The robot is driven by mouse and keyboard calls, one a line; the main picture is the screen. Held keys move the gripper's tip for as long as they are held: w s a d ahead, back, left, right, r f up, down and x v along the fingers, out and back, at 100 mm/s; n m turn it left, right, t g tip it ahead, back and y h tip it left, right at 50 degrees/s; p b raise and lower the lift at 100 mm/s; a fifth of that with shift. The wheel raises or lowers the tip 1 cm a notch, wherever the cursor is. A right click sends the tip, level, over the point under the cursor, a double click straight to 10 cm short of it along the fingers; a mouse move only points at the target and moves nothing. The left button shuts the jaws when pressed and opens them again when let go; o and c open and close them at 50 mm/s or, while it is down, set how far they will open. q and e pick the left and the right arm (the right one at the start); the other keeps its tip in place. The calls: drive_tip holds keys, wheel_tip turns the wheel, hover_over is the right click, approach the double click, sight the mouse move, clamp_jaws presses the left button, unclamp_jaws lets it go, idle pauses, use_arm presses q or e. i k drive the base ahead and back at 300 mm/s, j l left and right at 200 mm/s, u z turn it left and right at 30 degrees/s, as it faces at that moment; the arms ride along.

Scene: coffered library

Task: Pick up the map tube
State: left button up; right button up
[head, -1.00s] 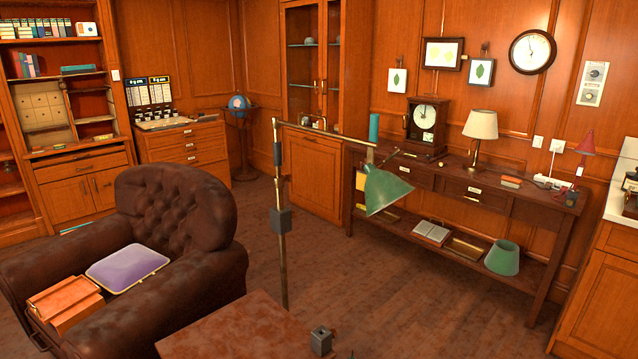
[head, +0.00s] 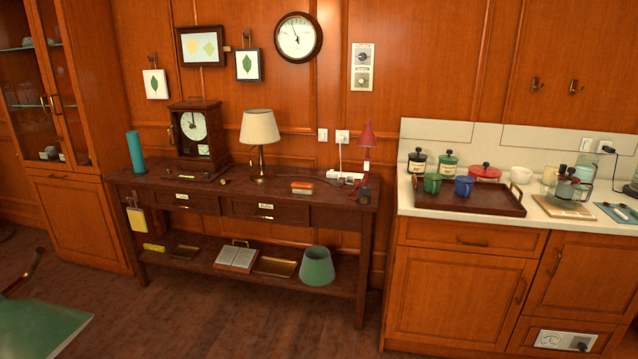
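A teal cylinder (head: 136,152), which looks like the map tube, stands upright at the left end of the dark wooden console table (head: 285,207). It is left of the mantel clock (head: 197,138) and apart from it. Nothing covers it in the head view. Neither of my grippers shows in this view.
A counter with a tray (head: 470,199) is at right. Floor (head: 215,325) before the console looks clear.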

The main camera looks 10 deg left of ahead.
sight(133, 138)
drive_tip(key=i+u, duration=0.15)
drive_tip(key=i, duration=0.3)
drive_tip(key=i+u, duration=0.2)
drive_tip(key=i, duration=0.3)
drive_tip(key=i+l+u, duration=0.15)
drive_tip(key=i, duration=0.3)
drive_tip(key=i+l+u, duration=0.2)
drive_tip(key=i, duration=0.25)
drive_tip(key=i+j+u, duration=0.2)
drive_tip(key=i+u, duration=0.2)
drive_tip(key=i, duration=0.2)
drive_tip(key=i+u, duration=0.45)
drive_tip(key=i, duration=0.15)
drive_tip(key=i+l+u, duration=0.15)
drive_tip(key=i+u, duration=0.25)
drive_tip(key=i, duration=0.25)
